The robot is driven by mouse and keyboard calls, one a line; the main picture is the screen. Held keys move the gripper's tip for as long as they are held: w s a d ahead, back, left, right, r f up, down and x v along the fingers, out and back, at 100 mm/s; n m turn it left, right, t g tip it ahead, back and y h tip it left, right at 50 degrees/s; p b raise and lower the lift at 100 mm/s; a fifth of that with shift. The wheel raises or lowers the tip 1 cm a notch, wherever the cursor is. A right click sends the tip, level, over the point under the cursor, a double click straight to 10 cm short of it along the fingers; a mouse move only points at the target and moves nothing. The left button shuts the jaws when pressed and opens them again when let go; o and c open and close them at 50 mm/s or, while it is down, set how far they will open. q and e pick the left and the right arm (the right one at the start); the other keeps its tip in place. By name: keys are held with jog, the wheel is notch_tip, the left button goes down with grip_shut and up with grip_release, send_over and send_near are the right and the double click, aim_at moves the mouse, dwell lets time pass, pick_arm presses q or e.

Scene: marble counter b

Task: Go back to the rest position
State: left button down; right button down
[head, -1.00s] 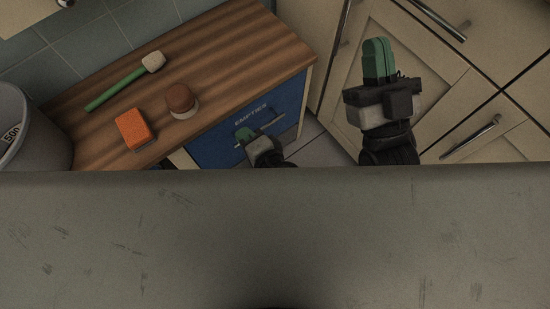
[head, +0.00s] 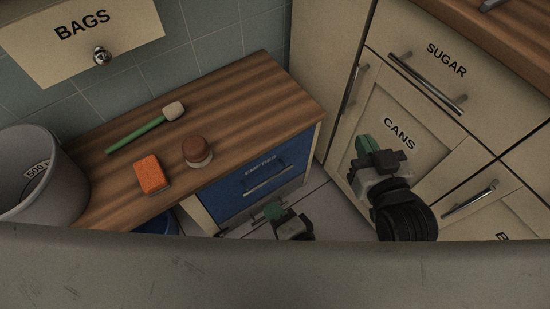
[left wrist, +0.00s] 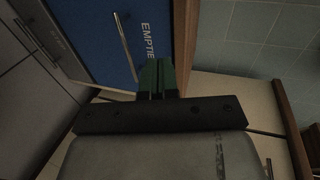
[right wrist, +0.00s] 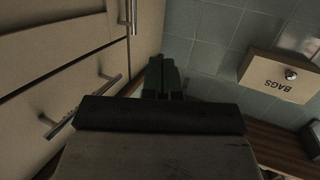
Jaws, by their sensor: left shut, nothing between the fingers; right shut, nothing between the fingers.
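My left gripper (head: 274,211) is low in the head view, in front of the blue drawer marked EMPTIES (head: 258,178) and apart from its handle. Its green fingers (left wrist: 157,76) are together and empty in the left wrist view. My right gripper (head: 365,146) is further right in the head view, in front of the cupboard door marked CANS (head: 399,133). Its green fingers (right wrist: 161,76) are closed with nothing between them in the right wrist view.
On the wooden counter (head: 235,98) lie a green-handled mallet (head: 145,134), an orange sponge-like block (head: 151,175) and a brown-topped jar (head: 197,151). A grey bin (head: 45,180) stands at left. A BAGS box (head: 85,40) hangs above. A SUGAR drawer (head: 440,75) is at upper right.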

jog(key=shift+f, duration=0.1)
